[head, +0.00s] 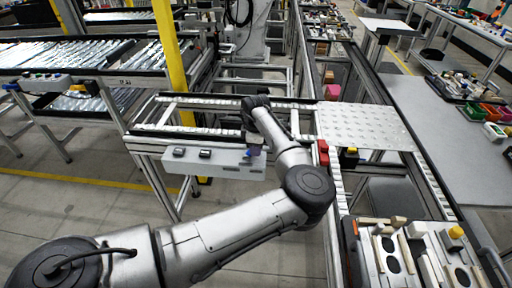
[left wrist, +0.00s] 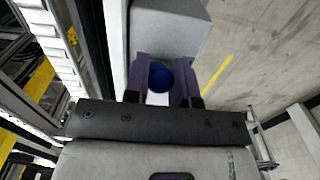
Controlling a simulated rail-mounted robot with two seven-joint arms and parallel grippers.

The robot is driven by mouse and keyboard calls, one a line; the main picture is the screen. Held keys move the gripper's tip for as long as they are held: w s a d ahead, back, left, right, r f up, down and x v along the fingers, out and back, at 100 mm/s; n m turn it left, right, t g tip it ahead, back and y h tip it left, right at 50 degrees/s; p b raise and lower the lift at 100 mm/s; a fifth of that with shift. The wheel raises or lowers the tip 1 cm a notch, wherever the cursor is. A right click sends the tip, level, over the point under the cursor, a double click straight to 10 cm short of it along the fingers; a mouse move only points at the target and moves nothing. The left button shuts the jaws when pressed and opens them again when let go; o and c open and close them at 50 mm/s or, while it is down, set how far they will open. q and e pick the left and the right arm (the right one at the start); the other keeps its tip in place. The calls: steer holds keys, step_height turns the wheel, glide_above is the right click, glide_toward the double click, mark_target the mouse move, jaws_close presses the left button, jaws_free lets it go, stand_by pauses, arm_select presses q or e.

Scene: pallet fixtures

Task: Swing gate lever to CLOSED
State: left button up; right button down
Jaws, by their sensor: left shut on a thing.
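My left gripper (head: 254,146) is at the front right end of a grey control box (head: 212,166) on the conveyor frame. Its two fingers are closed on a round blue knob (left wrist: 160,75), which I take to be the gate lever's. The knob sits between the fingers in the left wrist view. Only a bit of blue shows under the gripper in the head view. The lever's shaft and any OPEN or CLOSED marking cannot be made out. My right gripper is not in view.
A metal plate (head: 366,126) covers the conveyor corner to the right. A red block (head: 323,152) stands at its left edge. A fixture tray with several parts (head: 420,262) lies at the lower right. A yellow post (head: 169,45) rises behind the box.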

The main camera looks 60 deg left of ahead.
arm_select(q)
steer(key=shift+s+r+p, duration=0.1)
steer(key=shift+r+p, duration=0.1)
steer(key=shift+p, duration=0.2)
steer(key=t+h+p, duration=0.1)
steer(key=p, duration=0.2)
steer(key=s+a+r+t+h+p, duration=0.1)
steer(key=t+p, duration=0.1)
steer(key=p, duration=0.1)
steer(key=s+a+t+h+p, duration=0.1)
steer(key=t+p, duration=0.1)
steer(key=p, duration=0.2)
steer(key=shift+s+r+h, duration=0.15)
steer(key=shift+s+h, duration=0.05)
steer(key=shift+h, duration=0.2)
steer(key=shift+s+a+t+h+p, duration=0.25)
steer(key=shift+s+t+h+p, duration=0.1)
steer(key=shift+t+h+p, duration=0.45)
steer(key=shift+s+a+f+t+h+p, duration=0.35)
steer(key=shift+s+t+h+p, duration=0.15)
steer(key=shift+t, duration=0.5)
steer(key=shift+s+a+f+t+h+p, duration=0.15)
steer(key=shift+s+t+h+p, duration=0.05)
steer(key=shift+t+h+p, duration=0.3)
steer(key=shift+s+a+f+t+h+p, duration=0.1)
steer(key=shift+s+a+t+h+p, duration=0.1)
steer(key=shift+t+h+p, duration=0.35)
steer(key=shift+f+t, duration=0.15)
steer(key=shift+t, duration=0.2)
steer(key=shift+s, duration=0.1)
